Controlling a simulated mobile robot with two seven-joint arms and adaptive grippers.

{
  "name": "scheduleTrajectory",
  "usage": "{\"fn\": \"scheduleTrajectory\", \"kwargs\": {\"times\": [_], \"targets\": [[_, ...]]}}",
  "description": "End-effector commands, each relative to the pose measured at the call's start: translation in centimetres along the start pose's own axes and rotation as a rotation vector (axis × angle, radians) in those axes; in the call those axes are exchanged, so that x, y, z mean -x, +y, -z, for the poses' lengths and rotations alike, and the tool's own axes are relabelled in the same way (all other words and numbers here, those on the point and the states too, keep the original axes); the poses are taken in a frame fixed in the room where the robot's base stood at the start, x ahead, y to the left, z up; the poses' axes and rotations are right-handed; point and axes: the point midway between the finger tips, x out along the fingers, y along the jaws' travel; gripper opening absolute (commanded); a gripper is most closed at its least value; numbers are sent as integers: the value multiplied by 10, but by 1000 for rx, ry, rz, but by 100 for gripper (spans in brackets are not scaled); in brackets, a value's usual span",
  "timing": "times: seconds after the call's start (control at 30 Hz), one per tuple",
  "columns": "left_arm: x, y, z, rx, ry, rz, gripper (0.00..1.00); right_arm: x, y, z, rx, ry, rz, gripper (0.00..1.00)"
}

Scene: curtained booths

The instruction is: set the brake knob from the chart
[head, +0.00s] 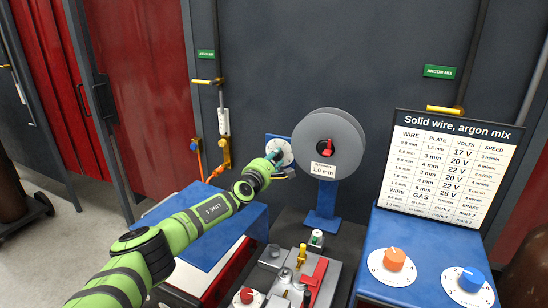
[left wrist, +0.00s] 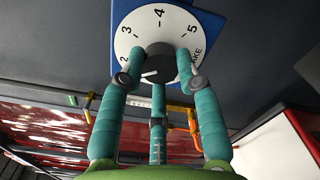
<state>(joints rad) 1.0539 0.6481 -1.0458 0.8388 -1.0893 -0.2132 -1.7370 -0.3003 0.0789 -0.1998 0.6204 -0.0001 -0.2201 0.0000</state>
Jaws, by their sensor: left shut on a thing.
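The brake knob (left wrist: 158,62) is dark, with a white pointer line, on a white round dial in the left wrist view. The dial (left wrist: 158,18) shows 2, 3, 4 and 5 and lettering ending in "KE". The pointer lies to the left, slightly below the 2; a finger hides that part of the scale. My left gripper (head: 275,158) has its teal fingers shut around the knob. The dial (head: 284,145) is on a blue plate beside the spool. The chart (head: 450,175), headed "Solid wire, argon mix", has a BRAKE column with "mark" entries, small to read. My right gripper is not in view.
A grey wire spool (head: 328,145) labelled 1.0 mm stands on a blue stand (head: 325,205). An orange knob (head: 394,259) and a blue knob (head: 471,279) sit on a blue cabinet. A feeder with a red lever (head: 316,279) stands in front. Grey floor is at left.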

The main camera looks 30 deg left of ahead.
Motion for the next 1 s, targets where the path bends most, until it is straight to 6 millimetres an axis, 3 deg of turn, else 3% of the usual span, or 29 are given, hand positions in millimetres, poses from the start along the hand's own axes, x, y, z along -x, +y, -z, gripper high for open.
{"fn": "scheduleTrajectory", "kwargs": {"times": [0.3, 0.8, 0.83, 0.87, 1.0], "targets": [[1, -2, 2, -108, 4, 5, 1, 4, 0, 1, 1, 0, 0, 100], [1, -2, 3, -124, 4, 4, 1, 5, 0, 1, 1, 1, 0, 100], [1, -2, 3, -124, 4, 4, 42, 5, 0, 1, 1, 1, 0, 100], [1, -2, 3, -124, 4, 4, 54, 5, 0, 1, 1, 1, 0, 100], [0, -1, 2, -123, 3, 3, 58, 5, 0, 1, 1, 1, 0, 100]]}}
